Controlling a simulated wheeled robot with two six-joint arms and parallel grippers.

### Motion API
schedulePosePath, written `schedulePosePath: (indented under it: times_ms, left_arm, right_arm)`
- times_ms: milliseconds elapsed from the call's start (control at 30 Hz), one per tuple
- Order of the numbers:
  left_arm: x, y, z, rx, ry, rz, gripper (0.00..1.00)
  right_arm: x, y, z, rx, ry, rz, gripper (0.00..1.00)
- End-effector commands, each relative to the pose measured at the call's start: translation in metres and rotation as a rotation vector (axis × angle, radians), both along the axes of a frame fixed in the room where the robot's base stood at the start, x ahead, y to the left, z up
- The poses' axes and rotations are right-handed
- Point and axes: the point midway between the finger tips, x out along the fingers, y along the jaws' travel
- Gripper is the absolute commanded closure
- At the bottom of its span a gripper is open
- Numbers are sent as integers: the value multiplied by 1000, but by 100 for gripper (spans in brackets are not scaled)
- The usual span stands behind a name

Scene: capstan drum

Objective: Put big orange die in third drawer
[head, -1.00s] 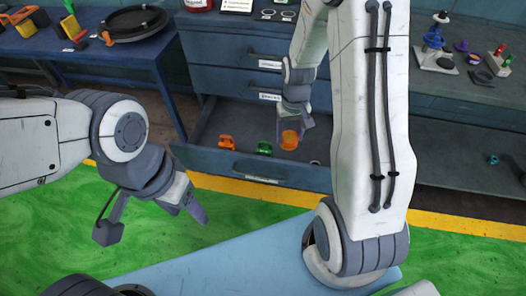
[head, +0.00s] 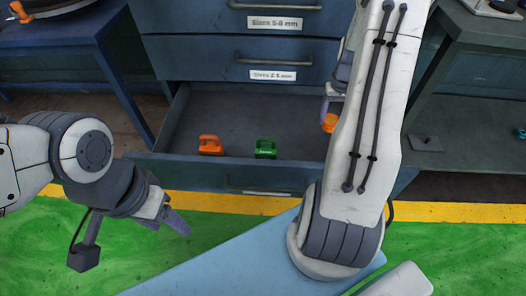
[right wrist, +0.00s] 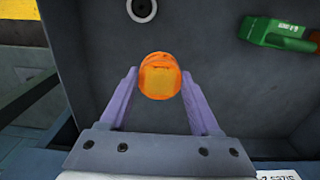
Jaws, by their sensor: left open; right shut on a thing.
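The big orange die (head: 329,123) is in my right gripper (head: 330,110), over the right part of an open drawer (head: 225,105) below two closed ones. In the right wrist view the rounded orange die (right wrist: 160,76) sits between the purple fingertips of that gripper (right wrist: 160,73), with the dark drawer floor (right wrist: 200,50) behind it. I cannot tell its exact height above that floor. My right arm hides the drawer's right end in the head view. My left gripper (head: 130,238) is open and empty, in front of the drawer at the left.
In the drawer are an orange clip-like piece (head: 210,145) and a green one (head: 265,148). A pale ring (right wrist: 141,10) lies there too, in the right wrist view. The drawer's front panel (head: 220,174) stands out over the yellow floor stripe (head: 440,213). Workbenches flank the cabinet.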

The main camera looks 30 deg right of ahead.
Motion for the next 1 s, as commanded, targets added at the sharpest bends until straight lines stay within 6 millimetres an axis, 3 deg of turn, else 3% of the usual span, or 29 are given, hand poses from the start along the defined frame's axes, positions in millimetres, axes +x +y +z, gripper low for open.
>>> schedulePosePath:
  times_ms: [33,200,700,1000]
  left_arm:
    - [0,0,-9,0,0,0,40]
    - [0,0,-17,0,0,0,40]
    - [0,0,-53,0,0,0,40]
    - [0,0,-62,0,0,0,40]
  right_arm:
    - [-2,-5,-8,-1,-2,-9,100]
    - [-5,-1,-18,-1,-1,-18,100]
    - [5,96,-75,-1,-1,-14,100]
    - [6,108,-91,0,0,-17,100]
